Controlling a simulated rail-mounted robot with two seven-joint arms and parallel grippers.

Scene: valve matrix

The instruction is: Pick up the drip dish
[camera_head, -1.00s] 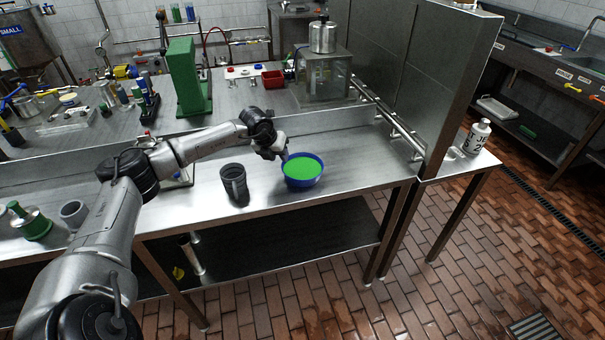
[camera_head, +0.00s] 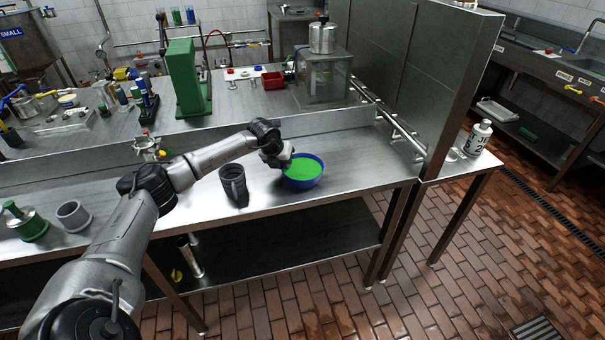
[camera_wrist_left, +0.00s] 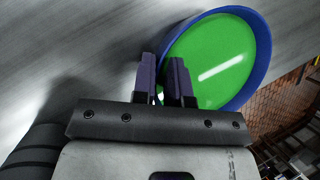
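The drip dish (camera_head: 304,174) is a round blue bowl with a bright green inside, on the steel bench's front ledge. It also shows large in the left wrist view (camera_wrist_left: 222,68). My left gripper (camera_head: 287,160) is at its left rim. In the left wrist view its two dark fingers (camera_wrist_left: 163,78) are close together, one outside the rim and one over the green inside, with the wall between them. The gripper looks shut on the rim; the contact itself is partly hidden. Any gap below the dish cannot be made out. My right gripper is not in view.
A dark grey mug (camera_head: 233,184) stands just left of the dish. A grey cup (camera_head: 74,215) and a green-based fitting (camera_head: 30,224) stand farther left. A pipe rail (camera_head: 390,125) and steel partition (camera_head: 430,80) bound the right. The ledge right of the dish is clear.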

